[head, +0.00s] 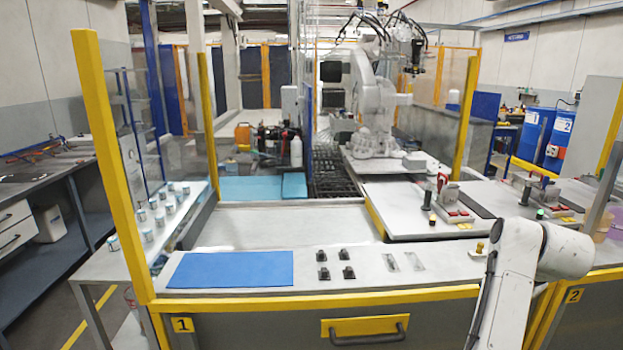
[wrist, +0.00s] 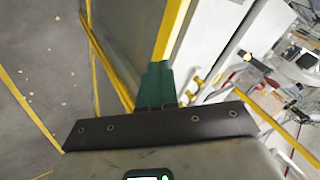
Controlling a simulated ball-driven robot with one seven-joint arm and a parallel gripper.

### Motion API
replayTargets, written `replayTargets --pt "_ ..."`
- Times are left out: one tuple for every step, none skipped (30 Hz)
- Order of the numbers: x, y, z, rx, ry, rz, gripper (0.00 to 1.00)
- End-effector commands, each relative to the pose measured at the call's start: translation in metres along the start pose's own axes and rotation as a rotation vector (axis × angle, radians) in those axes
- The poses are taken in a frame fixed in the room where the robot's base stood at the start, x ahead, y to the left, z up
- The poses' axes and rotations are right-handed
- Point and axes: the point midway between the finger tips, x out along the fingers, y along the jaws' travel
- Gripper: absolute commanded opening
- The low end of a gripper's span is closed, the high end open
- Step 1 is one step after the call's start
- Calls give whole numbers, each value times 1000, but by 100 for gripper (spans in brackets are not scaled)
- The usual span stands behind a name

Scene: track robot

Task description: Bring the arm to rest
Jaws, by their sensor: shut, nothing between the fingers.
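My white arm (head: 512,280) rises at the lower right of the head view, in front of the workbench edge, and bends to the right at its top joint. The gripper end is not visible in the head view. In the wrist view my gripper (wrist: 157,84) shows as a dark bar with green fingers close together. The fingers are shut with nothing between them. Beyond their tips lies a yellow bench edge, with grey floor to the left.
The workbench (head: 225,300) has a yellow front edge, a blue mat (head: 230,270) and several small black blocks (head: 347,272). A yellow post (head: 110,165) stands at its left. Control boxes (head: 455,212) sit on the right-hand table. A white industrial robot (head: 375,110) stands behind.

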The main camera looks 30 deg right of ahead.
Motion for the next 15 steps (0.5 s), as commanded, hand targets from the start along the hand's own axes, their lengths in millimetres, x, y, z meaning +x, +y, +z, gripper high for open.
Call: replayTargets --pt "10 11 26 -89 -17 30 0" --pt "15 16 40 -144 -27 44 0" --pt "20 23 59 -217 -41 59 0" --pt "23 29 73 -272 -53 69 0" --pt "26 35 87 -327 -66 80 0" --pt "30 43 106 -399 -84 92 0" --pt "32 50 120 -453 -99 101 0" --pt "34 57 135 -509 -114 108 0" --pt "36 67 154 -582 -137 117 0" --pt "37 75 168 -635 -154 123 0" --pt "38 83 182 -689 -174 127 0" --pt "38 94 201 -761 -200 133 0" --pt "37 104 214 -815 -220 136 0" --pt "36 113 228 -868 -242 139 0" --pt "34 126 246 -937 -272 141 0"
